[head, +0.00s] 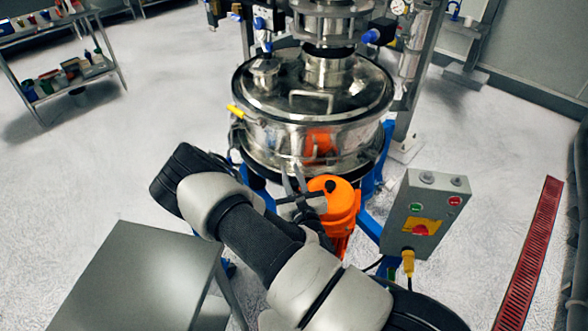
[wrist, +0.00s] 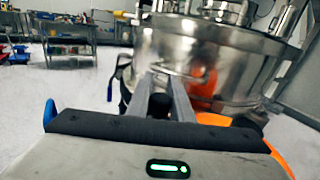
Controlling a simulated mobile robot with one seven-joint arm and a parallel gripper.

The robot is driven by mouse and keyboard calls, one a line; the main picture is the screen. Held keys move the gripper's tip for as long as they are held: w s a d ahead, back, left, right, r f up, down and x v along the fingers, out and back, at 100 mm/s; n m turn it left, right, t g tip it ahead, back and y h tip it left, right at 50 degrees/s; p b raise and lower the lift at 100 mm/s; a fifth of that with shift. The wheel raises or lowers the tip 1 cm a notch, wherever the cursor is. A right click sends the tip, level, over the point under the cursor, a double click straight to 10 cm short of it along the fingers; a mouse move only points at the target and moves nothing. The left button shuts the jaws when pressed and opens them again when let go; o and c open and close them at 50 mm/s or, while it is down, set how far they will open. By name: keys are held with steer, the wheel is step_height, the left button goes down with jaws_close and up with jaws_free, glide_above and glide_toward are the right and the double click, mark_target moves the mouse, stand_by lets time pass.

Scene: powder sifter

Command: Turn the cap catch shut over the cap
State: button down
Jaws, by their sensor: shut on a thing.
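The steel sifter vessel (head: 300,140) stands at upper middle with its round lid (head: 350,85) on. A small raised cap (head: 265,70) sits at the lid's left. My gripper (head: 294,174) is low in front of the vessel's wall, left of the orange motor. In the wrist view its two grey fingers (wrist: 165,84) point at the vessel's lower front, where a thin bent metal piece (wrist: 185,73) shows by the tips. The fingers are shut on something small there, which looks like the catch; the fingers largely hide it. The catch's exact angle cannot be made out.
The orange motor (head: 340,205) is close to my gripper's right. A grey control box (head: 424,215) stands farther right. A yellow handle (head: 236,111) sticks out at the vessel's left. A metal table (head: 140,275) is at lower left, and a shelf cart (head: 70,85) stands at the back left.

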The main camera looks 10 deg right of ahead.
steer(key=shift+a+n+y+p, duration=0.15)
steer(key=shift+n+y+p, duration=0.2)
steer(key=shift+n+y, duration=0.35)
steer(key=c, duration=1.6)
jaws_free()
steer(key=shift+a, duration=0.1)
steer(key=shift+o, duration=0.2)
steer(key=s+d+b, duration=0.1)
steer(key=s+d, duration=0.1)
steer(key=s, duration=1.5)
steer(key=shift+s+d, duration=0.15)
steer(key=shift+d, duration=0.25)
steer(key=shift+r, duration=0.1)
